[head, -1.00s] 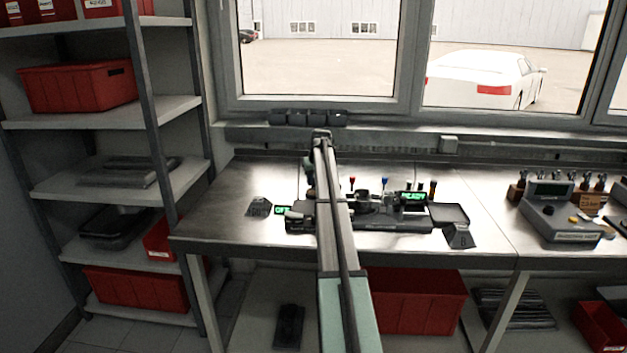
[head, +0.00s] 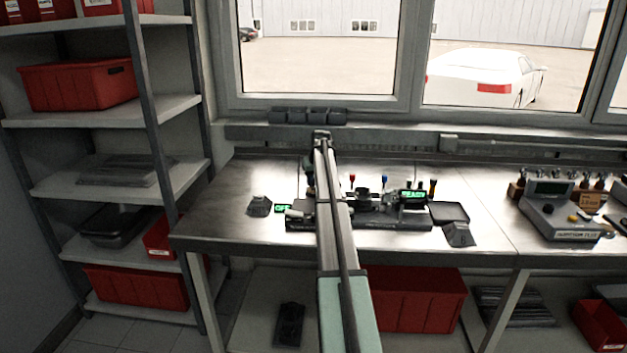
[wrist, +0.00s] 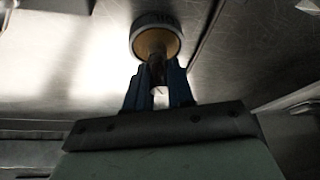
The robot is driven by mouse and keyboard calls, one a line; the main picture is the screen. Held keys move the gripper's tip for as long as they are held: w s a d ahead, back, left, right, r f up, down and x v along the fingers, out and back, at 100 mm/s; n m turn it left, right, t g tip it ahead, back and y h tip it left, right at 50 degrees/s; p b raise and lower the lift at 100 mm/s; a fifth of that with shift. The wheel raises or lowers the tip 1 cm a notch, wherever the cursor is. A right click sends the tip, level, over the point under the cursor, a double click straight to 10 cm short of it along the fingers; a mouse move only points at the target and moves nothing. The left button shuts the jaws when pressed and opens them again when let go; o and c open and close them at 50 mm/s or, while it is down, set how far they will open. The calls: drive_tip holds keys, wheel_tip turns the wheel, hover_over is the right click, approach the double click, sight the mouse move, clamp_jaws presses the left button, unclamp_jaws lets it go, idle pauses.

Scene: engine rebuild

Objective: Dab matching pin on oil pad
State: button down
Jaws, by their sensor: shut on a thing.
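In the wrist view my gripper (wrist: 159,88) has dark blue-grey fingers shut on a small brownish pin (wrist: 157,70). The pin's far end overlaps a round tin with an amber face, which looks like the oil pad (wrist: 148,42). I cannot tell whether pin and pad touch or whether there is a gap. The pin's markings are too dark to read. In the head view my arm hides most of the gripper, and I cannot make out the pin or the pad there.
A dark fixture (head: 390,222) with a green-lit display (head: 412,196) stands on the steel bench (head: 215,220). Red-topped (head: 352,178) and blue-topped (head: 385,181) tools stand behind it. A grey scale-like device (head: 560,218) is at right.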

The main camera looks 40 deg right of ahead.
drive_tip(key=shift+f, duration=0.45)
idle(0.9)
drive_tip(key=shift+r, duration=3.55)
drive_tip(key=shift+a, duration=0.1)
